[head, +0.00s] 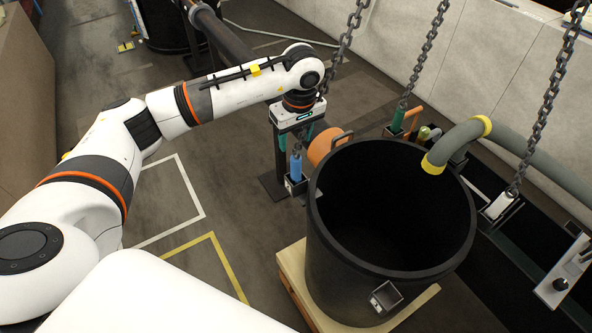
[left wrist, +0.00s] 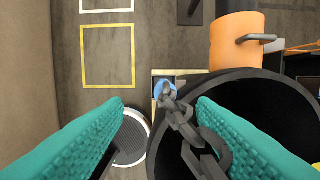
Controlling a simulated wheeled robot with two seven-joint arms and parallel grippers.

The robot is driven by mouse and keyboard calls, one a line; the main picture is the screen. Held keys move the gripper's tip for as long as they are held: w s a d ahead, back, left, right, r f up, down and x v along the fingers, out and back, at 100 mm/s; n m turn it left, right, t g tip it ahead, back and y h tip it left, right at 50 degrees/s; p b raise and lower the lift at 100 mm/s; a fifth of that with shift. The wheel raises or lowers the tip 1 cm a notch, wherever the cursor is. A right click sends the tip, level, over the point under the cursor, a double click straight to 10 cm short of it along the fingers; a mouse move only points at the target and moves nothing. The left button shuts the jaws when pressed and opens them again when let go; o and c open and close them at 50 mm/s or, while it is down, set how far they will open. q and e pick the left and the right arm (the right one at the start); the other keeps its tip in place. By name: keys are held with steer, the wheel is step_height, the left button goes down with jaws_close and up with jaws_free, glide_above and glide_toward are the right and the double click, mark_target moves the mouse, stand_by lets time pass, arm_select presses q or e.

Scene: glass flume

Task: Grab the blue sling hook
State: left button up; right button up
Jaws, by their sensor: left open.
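The blue sling hook (head: 296,167) hangs from a chain on the left side of the black tub (head: 322,240). In the left wrist view the blue hook (left wrist: 164,89) shows small, below the fingertips, with its dark chain (left wrist: 193,135) rising towards the camera between the fingers. My left gripper (head: 293,147) points down just above the blue hook, around its chain. In the left wrist view its two teal fingers (left wrist: 160,102) are wide apart and hold nothing. My right gripper is not in view.
An orange drum (head: 324,146) stands close behind the blue hook. A green hook (head: 398,119) and a pale hook (head: 497,205) hang on other chains around the tub. A grey hose (head: 505,140) enters the tub from the right.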

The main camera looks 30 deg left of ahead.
mark_target(296, 158)
arm_select(q)
step_height(296, 158, down, 3)
steer(key=shift+w+a+f+p, duration=0.1)
steer(key=shift+a+f+p, duration=0.05)
steer(key=shift+p, duration=0.35)
steer(key=f+p, duration=0.2)
steer(key=f, duration=0.1)
steer(key=f+p, duration=0.1)
steer(key=shift+w+f, duration=0.35)
steer(key=shift+f, duration=0.05)
steer(key=shift+a+f, duration=0.1)
steer(key=shift+f, duration=0.25)
steer(key=shift+c, duration=0.5)
steer(key=shift+w, duration=0.1)
jaws_close()
